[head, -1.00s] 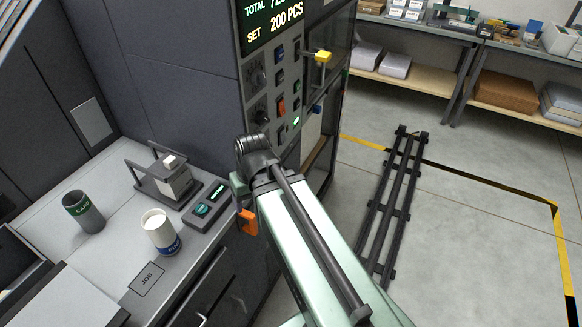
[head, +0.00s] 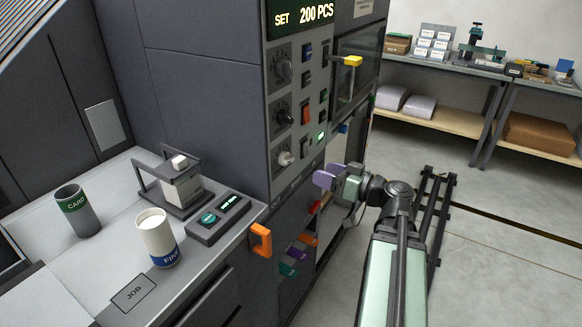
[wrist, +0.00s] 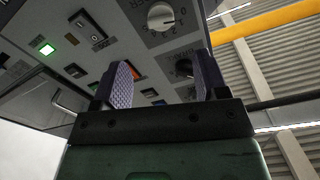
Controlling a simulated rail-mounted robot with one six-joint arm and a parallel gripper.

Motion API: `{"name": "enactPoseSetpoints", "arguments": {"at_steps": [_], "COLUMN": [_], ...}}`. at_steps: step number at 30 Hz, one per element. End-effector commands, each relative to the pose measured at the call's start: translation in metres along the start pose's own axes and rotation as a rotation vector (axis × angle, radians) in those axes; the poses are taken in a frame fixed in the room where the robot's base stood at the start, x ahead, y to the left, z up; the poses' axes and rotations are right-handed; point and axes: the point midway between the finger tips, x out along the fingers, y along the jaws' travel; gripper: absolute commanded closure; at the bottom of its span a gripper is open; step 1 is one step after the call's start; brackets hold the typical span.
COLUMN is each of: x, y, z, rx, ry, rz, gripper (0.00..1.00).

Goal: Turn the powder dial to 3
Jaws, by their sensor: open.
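The control panel carries three round dials in a column: a dark upper one (head: 284,72), a black middle one (head: 284,116) and a pale lower one (head: 285,157). Their labels are too small to read, so I cannot tell which is the powder dial. My gripper (head: 328,178) is open and empty, to the right of and slightly below the pale dial, apart from the panel. In the wrist view, my gripper (wrist: 163,72) has purple pads spread apart. The pale dial (wrist: 161,17) shows beyond the fingers at the top, and a dark dial (wrist: 184,68) shows between them, near the right finger.
Rocker switches and a lit green button (head: 321,137) sit right of the dials. A yellow handle (head: 352,61) and an orange handle (head: 261,240) stick out.

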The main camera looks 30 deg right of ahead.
Motion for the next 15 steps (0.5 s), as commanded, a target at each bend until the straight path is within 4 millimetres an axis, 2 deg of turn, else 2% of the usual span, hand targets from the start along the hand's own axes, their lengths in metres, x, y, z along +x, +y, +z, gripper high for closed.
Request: {"name": "enactPoseSetpoints", "arguments": {"at_steps": [5,12,15], "x": [0.025,0.082,0.098], "y": [0.0,0.0,0.0], "z": [0.0,0.001,0.001], "rx": [0.001,0.002,0.003], "ry": [-0.003,-0.005,-0.004], "rz": [-0.006,-0.006,-0.005], "gripper": [0.33,0.33,0.33]}}
